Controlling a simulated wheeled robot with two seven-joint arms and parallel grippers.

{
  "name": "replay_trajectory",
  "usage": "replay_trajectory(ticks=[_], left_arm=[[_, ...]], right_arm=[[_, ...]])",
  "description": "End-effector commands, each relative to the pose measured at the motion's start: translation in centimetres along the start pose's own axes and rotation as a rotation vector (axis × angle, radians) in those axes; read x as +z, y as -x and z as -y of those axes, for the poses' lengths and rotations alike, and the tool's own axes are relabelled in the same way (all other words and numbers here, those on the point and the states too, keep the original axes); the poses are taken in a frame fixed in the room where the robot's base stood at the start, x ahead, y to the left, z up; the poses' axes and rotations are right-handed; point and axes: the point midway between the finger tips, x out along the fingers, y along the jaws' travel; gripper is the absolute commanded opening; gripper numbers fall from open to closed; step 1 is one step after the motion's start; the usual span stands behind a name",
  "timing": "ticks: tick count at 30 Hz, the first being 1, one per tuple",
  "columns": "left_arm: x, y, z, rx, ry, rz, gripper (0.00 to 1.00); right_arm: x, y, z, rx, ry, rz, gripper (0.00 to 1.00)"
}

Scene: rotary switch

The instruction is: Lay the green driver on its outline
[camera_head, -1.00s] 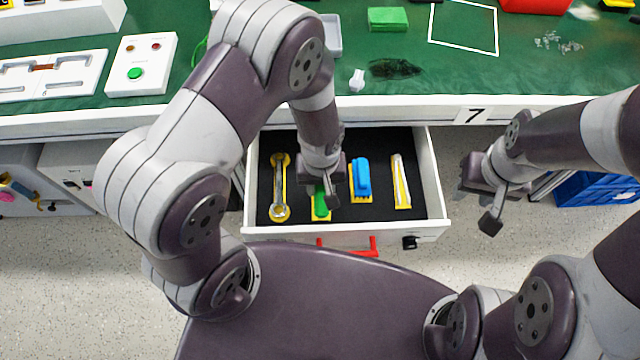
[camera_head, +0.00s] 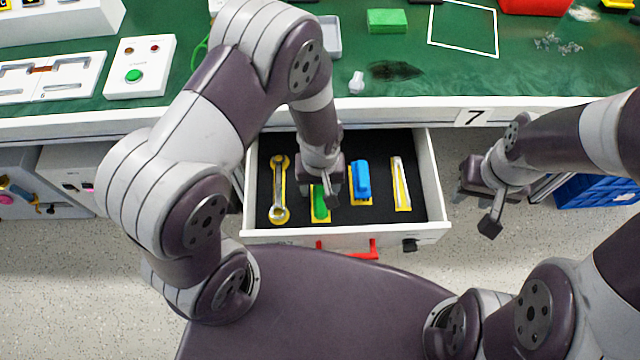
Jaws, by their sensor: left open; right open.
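The green driver (camera_head: 320,203) lies in the open drawer on a yellow outline (camera_head: 320,220), between the wrench and the blue tool. Its upper part is hidden under my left gripper. My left gripper (camera_head: 326,196) is open and points down into the drawer, right over the driver. I cannot tell whether its fingers touch the driver. My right gripper (camera_head: 484,215) is open and empty, to the right of the drawer.
The drawer (camera_head: 436,190) also holds a wrench (camera_head: 279,190), a blue tool (camera_head: 360,180) and a pale tool (camera_head: 400,183) on yellow outlines. A red handle (camera_head: 347,250) is on its front. The bench edge (camera_head: 400,110) runs behind it.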

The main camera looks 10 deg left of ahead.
Motion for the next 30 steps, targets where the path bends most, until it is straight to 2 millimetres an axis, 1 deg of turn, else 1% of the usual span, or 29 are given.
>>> replay_trajectory(ticks=[1,3,6,9,12,16,17,20,21,24,27,30], left_arm=[[-0.1,1.4,-0.1,0.003,0.000,-0.004,0.59],[-0.1,3.4,-0.1,0.004,0.000,-0.005,0.59],[-0.1,6.2,-0.1,0.003,0.000,-0.005,0.59],[-0.1,8.6,-0.1,0.003,0.000,-0.003,0.59],[-0.1,10.3,-0.1,0.002,0.000,-0.003,0.59],[-0.2,11.9,0.3,0.004,-0.008,-0.006,0.59],[-0.4,12.6,0.8,0.008,-0.022,-0.012,0.59],[-0.8,15.9,4.0,0.023,-0.112,-0.048,0.59],[-0.6,17.0,5.4,0.026,-0.154,-0.064,0.59],[0.1,18.9,8.1,0.025,-0.243,-0.099,0.59],[0.6,19.6,9.4,0.021,-0.292,-0.115,0.59],[0.8,19.6,9.5,0.020,-0.303,-0.117,0.59]], right_arm=[[-0.1,0.7,0.0,0.000,0.000,0.000,0.40],[-0.2,1.3,0.0,0.000,0.000,0.000,0.40],[-0.3,2.1,0.0,0.000,0.000,0.000,0.40],[-0.3,2.7,0.0,0.000,0.000,0.000,0.40],[-0.4,3.0,0.0,0.000,0.000,0.000,0.40],[-0.4,3.2,0.0,0.000,0.000,0.000,0.40],[-0.4,3.2,0.0,0.000,0.000,0.000,0.40],[-0.4,3.2,0.0,0.000,0.000,0.000,0.40],[-0.4,3.1,0.0,0.000,0.000,0.000,0.40],[-0.4,3.1,0.0,0.000,0.000,0.000,0.40],[-0.4,3.1,0.0,0.000,0.000,0.000,0.40],[-0.4,3.1,0.0,0.000,0.000,0.000,0.40]])
